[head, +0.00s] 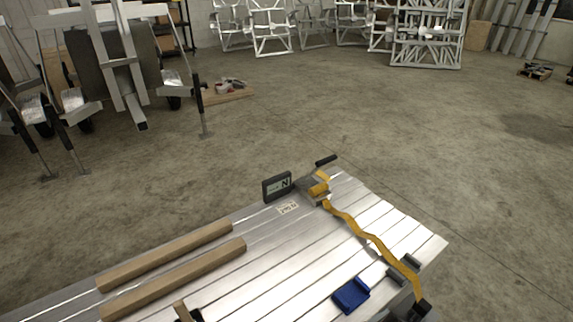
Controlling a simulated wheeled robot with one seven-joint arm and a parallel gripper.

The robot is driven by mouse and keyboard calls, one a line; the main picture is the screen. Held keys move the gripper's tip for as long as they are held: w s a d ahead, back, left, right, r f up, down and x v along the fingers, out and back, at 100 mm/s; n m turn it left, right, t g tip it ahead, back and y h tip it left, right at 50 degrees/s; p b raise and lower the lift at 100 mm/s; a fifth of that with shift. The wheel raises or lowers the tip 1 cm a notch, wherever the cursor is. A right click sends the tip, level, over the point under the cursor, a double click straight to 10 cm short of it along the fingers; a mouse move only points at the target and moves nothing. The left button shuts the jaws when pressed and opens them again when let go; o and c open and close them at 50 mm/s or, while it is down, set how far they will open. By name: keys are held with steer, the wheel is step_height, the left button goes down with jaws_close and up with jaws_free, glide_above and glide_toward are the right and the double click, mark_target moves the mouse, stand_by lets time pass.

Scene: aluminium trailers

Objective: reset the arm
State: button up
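My gripper and arm cannot be made out in the head view. A slatted aluminium bench top (290,262) fills the lower middle. Two wooden bars (175,252) lie side by side on its left part. A dark digital gauge (277,186) stands upright at the far edge, beside a ratchet (316,189) with a black handle. A yellow strap (368,236) runs from the ratchet along the right side. A blue block (350,295) lies near the bottom. Small dark parts at the bottom edge are cut off, and I cannot tell what they are.
Grey cylindrical pieces (411,261) lie near the bench's right edge. Concrete floor (330,110) is open beyond the bench. Trailer frames with wheels (105,70) stand at the upper left. White metal frames (428,35) stand along the back.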

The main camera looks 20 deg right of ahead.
steer(key=s+a+f+m+t+y+b, duration=0.2)
steer(key=s+a+f+m+y+b, duration=0.3)
steer(key=s+f+y, duration=0.5)
steer(key=s+a+r+m+t+y+b, duration=0.25)
steer(key=s+a+r+m, duration=0.25)
steer(key=s+a+m, duration=0.35)
steer(key=s+a+r+m+t+p, duration=0.1)
steer(key=r+m+p, duration=0.3)
steer(key=r+p, duration=0.5)
steer(key=s+a+r+m+t+y+p, duration=0.1)
steer(key=s+r+m+t+p, duration=0.3)
steer(key=r, duration=2.7)
steer(key=a+p, duration=0.1)
steer(key=p, duration=0.5)
steer(key=shift+r, duration=0.3)
